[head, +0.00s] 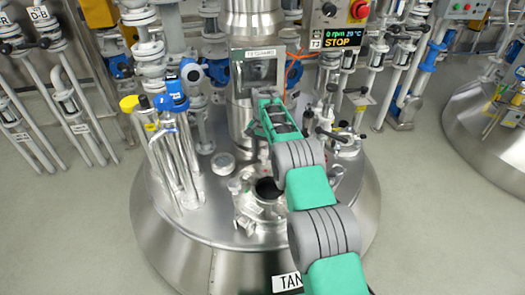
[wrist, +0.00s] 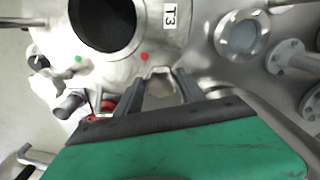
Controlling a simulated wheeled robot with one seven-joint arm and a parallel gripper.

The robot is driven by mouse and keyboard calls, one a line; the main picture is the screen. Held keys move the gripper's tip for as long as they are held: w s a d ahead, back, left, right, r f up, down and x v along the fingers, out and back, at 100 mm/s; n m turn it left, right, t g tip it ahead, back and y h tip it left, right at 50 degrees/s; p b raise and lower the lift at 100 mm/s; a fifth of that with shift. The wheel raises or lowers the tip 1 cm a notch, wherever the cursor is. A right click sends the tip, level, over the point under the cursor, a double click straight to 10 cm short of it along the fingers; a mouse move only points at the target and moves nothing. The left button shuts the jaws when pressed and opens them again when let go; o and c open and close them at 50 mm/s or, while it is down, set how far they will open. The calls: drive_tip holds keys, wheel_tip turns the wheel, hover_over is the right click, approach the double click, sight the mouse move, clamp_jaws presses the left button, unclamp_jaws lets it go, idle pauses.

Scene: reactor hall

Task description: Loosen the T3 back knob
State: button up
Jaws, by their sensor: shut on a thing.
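The T3 back knob (wrist: 160,86) is a small pale metal piece at the rim of the round opening, in the middle of the wrist view. My gripper (wrist: 161,78) is shut on it, one dark finger on each side. A red dot (wrist: 144,57) and a green dot (wrist: 78,59) mark the rim nearby. The T3 label (wrist: 170,16) is beside the dark opening (wrist: 103,22). In the head view, the opening (head: 268,190) is on the tank top, and my arm hides the knob.
A sight glass (wrist: 242,39) and pipe flanges stand right of the opening in the wrist view. A red part (wrist: 104,107) is left of my gripper. In the head view, tall pipes (head: 170,140) rise at left, a steel column (head: 243,90) behind, and a control panel (head: 338,38) reads STOP.

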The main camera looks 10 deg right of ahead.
sight(264, 154)
drive_tip(key=n, duration=0.7)
drive_tip(key=shift+d, duration=0.15)
drive_tip(key=n, duration=0.4)
drive_tip(key=shift+d, duration=0.1)
drive_tip(key=shift+f+n, duration=0.1)
drive_tip(key=shift+n, duration=1.6)
drive_tip(key=o, duration=1.4)
wheel_tip(264, 154, up, 8)
drive_tip(key=shift+f+p, duration=0.1)
drive_tip(key=shift+p, duration=0.6)
